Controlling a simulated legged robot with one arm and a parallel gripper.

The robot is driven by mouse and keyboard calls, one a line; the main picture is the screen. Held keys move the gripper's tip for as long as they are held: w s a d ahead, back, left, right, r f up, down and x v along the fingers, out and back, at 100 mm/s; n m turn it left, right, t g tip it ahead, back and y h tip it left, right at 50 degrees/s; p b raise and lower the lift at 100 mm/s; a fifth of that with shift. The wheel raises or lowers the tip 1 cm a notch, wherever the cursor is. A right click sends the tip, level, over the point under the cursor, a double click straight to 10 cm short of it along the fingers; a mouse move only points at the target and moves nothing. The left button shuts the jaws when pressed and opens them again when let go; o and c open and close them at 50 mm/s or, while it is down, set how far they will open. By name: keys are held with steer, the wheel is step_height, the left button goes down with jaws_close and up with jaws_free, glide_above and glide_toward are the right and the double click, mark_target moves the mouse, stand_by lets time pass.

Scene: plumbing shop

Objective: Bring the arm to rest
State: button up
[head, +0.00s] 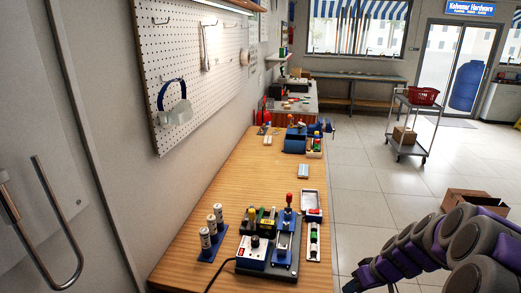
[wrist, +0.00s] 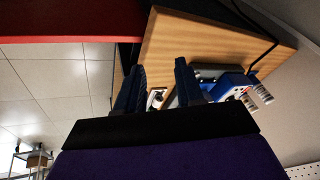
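My arm (head: 440,245), grey and purple, reaches in from the lower right of the head view, over the floor right of the workbench. My gripper shows at the bottom edge of the head view (head: 354,284), partly cut off. In the wrist view my gripper (wrist: 159,75) has its two dark fingers apart, with nothing visibly held between them. The wrist view is rolled, and the wooden workbench (wrist: 205,42) lies beyond the fingers. The fingers hide part of the blue and white device on it.
The workbench (head: 235,160) carries a device on a dark base (head: 285,270), white cylinders on a blue stand (head: 210,232), a blue vise (head: 295,140) and small trays. A cardboard box (head: 472,200) stands near my arm. A cart (head: 408,148) is farther back. Tiled floor (head: 355,190) between is clear.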

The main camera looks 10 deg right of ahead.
steer(key=s+a+r+g, duration=0.2)
steer(key=s+a+r, duration=0.35)
steer(key=a, duration=0.25)
steer(key=s+a+r+g, duration=0.1)
steer(key=s+a+r, duration=0.4)
steer(key=a, duration=0.4)
steer(key=s+a+r+m+g+h, duration=0.1)
steer(key=s, duration=0.8)
steer(key=s+a+r+g+h, duration=0.1)
steer(key=s+h, duration=0.1)
steer(key=s, duration=0.7)
steer(key=shift+s+a+r+m+h, duration=0.2)
steer(key=shift+a+m+h, duration=0.1)
steer(key=shift+a+m, duration=0.1)
